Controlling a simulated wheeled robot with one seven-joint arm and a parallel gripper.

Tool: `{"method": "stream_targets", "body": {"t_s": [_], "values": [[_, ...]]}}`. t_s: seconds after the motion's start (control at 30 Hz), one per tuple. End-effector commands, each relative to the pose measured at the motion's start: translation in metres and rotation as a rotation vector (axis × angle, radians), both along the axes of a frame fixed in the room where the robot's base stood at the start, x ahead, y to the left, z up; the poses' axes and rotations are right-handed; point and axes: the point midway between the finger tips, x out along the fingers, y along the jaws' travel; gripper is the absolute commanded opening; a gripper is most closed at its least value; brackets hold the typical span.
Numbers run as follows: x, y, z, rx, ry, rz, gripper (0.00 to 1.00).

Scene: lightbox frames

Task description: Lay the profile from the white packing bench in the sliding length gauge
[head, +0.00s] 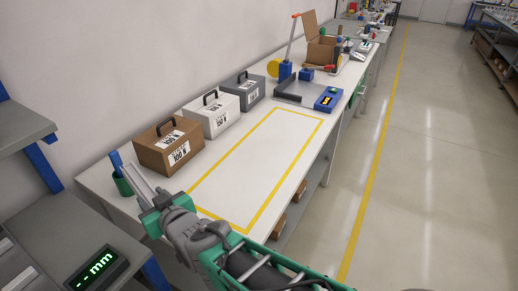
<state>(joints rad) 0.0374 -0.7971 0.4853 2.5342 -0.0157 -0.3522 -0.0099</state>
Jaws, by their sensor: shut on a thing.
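My gripper (158,203), green and grey, is at the lower left of the head view, over the near left end of the white packing bench (225,170). It is shut on the grey metal profile (140,179), which sticks out beyond the fingers towards the wall. The part of the profile between the fingers is hidden. A dark display (97,268) with green "-- mm" stands at the lower left, on the grey bench beside the white one. It looks like part of the sliding length gauge, whose other parts I cannot make out clearly.
Brown (167,146), white (211,114) and grey (243,91) cases stand along the wall. A green cup (122,186) with a blue item is close to the profile. A blue scale-like device (328,98) is farther back. The yellow-outlined area is clear. A grey shelf (22,135) overhangs at left.

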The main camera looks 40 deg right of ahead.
Motion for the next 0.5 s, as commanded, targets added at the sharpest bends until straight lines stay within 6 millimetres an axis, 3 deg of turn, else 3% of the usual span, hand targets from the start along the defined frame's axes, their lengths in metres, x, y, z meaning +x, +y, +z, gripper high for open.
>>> {"method": "stream_targets", "body": {"t_s": [0.27,0.37,0.5], "values": [[0.005,-0.134,-0.005,0.0,-0.004,-0.22,0.0],[-0.008,-0.192,-0.002,-0.001,-0.003,-0.298,0.0],[-0.042,-0.268,0.005,-0.002,-0.004,-0.395,0.0]]}}
